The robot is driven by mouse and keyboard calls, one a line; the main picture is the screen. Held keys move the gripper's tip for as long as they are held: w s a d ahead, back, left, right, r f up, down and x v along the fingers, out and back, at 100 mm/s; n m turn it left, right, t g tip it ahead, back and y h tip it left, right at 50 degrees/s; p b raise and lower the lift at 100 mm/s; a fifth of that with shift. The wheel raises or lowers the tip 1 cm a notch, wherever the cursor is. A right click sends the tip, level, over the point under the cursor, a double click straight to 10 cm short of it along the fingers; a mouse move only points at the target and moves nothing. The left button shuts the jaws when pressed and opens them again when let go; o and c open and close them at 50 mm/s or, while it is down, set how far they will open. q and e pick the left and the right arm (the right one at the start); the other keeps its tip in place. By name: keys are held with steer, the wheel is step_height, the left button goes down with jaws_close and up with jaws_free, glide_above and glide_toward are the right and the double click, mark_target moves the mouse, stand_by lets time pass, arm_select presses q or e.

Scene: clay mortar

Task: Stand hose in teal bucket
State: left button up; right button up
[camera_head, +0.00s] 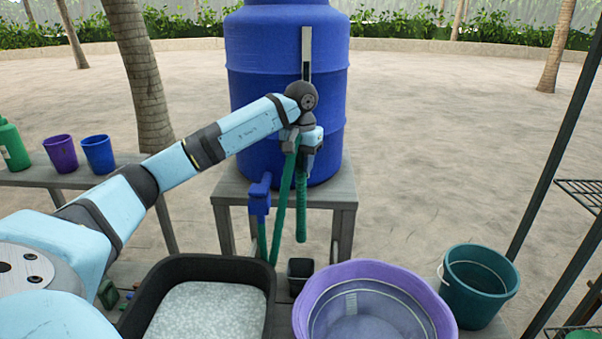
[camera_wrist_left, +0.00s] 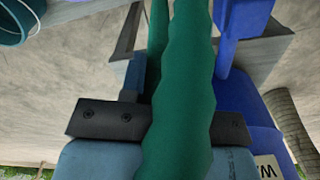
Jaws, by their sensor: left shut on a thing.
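The green hose (camera_head: 283,205) hangs from my left gripper (camera_head: 300,148), which is shut on it in front of the blue water tank. One length runs down past the blue tap; another hangs free to the right with its end in the air. In the left wrist view the hose (camera_wrist_left: 182,100) passes between the dark fingers (camera_wrist_left: 180,122). The teal bucket (camera_head: 457,296) stands upright at the right, apart from the hose; its rim also shows at the top left of the left wrist view (camera_wrist_left: 22,38). My right gripper is not in view.
The blue tank (camera_head: 265,95) stands on a grey wooden stand (camera_head: 343,196), with a blue tap (camera_head: 260,194) at its front. A purple basin (camera_head: 440,318) with a sieve sits left of the bucket, beside a black tray (camera_head: 140,302). A dark rack (camera_head: 540,195) stands at far right.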

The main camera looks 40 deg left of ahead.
arm_select(q)
step_height(320, 180, up, 9)
steer(key=p, duration=0.5)
steer(key=shift+f, duration=0.25)
stand_by(0.6)
